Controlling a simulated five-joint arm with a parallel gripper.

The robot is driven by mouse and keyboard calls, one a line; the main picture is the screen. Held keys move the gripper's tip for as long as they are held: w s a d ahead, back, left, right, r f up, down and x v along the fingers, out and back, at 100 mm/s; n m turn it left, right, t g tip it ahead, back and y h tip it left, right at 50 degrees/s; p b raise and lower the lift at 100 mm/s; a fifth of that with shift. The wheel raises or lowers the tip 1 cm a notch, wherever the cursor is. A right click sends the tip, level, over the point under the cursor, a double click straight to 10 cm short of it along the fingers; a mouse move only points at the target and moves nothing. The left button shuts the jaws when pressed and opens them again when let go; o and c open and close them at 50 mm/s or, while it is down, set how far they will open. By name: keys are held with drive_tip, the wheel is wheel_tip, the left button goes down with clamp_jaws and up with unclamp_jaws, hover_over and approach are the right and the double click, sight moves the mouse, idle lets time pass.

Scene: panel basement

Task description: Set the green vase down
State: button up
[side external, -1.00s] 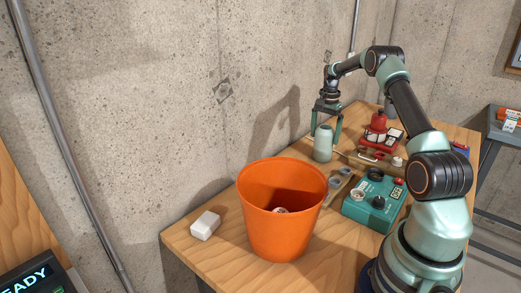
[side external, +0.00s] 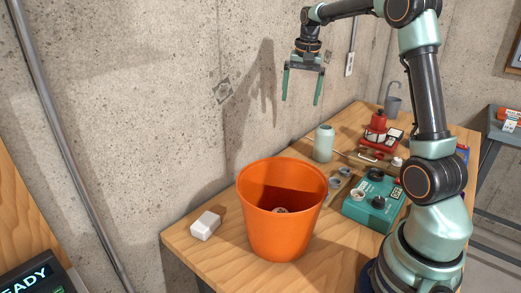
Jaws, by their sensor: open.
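The green vase (side external: 323,144), pale and cylindrical with a narrower neck, stands upright on the wooden table (side external: 190,243) near the wall. It is behind and to the right of the orange bucket in the picture. My gripper (side external: 301,103) is open and empty, fingers pointing down. It hangs in the air above and a little left of the vase in the picture, clear of it.
A large orange bucket (side external: 278,238) with a small object inside stands at the table's front. A white block (side external: 205,225) lies left of it.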

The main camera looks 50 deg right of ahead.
drive_tip(key=s+a+r+n+t, duration=0.1)
drive_tip(key=s+a+r+n, duration=0.15)
drive_tip(key=a, duration=0.45)
drive_tip(key=s+a+r+n+t, duration=0.1)
drive_tip(key=s+a+n, duration=0.15)
drive_tip(key=a, duration=0.45)
drive_tip(key=s+a+f+n+t+y, duration=0.1)
drive_tip(key=s+a+f+n+t, duration=0.1)
drive_tip(key=s+a+n, duration=0.5)
drive_tip(key=s+a+f, duration=0.1)
drive_tip(key=a, duration=0.3)
drive_tip(key=shift+s+f, duration=0.2)
drive_tip(key=shift+s, duration=0.15)
